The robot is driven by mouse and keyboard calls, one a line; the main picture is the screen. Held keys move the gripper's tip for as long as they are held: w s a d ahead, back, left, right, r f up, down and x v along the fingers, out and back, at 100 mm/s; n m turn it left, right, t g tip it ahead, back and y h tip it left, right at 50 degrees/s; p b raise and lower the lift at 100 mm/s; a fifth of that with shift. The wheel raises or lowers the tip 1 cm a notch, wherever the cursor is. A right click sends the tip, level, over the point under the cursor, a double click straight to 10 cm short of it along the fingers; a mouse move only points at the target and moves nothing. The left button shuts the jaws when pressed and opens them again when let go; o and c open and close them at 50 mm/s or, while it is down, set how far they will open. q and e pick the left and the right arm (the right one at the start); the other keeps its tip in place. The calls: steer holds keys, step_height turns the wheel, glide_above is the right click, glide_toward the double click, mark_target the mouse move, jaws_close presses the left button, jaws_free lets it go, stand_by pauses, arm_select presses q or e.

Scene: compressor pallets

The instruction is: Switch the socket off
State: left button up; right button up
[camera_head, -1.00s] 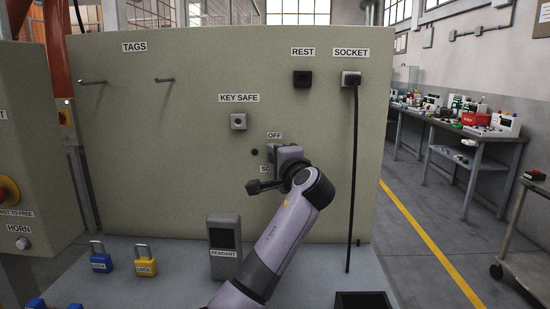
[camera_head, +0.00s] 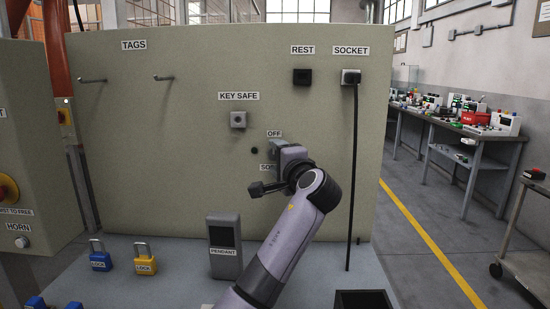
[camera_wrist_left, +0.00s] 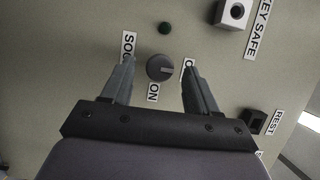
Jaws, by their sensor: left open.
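The round grey socket switch knob (camera_wrist_left: 159,67) is on the upright panel, between the fingers of my left gripper (camera_wrist_left: 158,64) in the left wrist view. The fingers are open, one on each side; I cannot tell whether they touch it. A pale mark on the knob seems to point right, towards a label (camera_wrist_left: 187,64) partly hidden by a finger. The ON label (camera_wrist_left: 153,92) is below the knob. In the head view the OFF label (camera_head: 274,133) shows above my left gripper (camera_head: 283,155), which hides the knob. My right gripper is not in view.
A small dark green lamp (camera_wrist_left: 164,28) and the key safe (camera_head: 238,120) are beside the switch. A black plug and cable (camera_head: 354,150) hang from the SOCKET outlet at right. A pendant (camera_head: 224,247) and padlocks (camera_head: 145,262) stand on the ledge below.

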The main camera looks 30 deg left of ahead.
arm_select(q)
steer(key=v, duration=0.5)
stand_by(0.4)
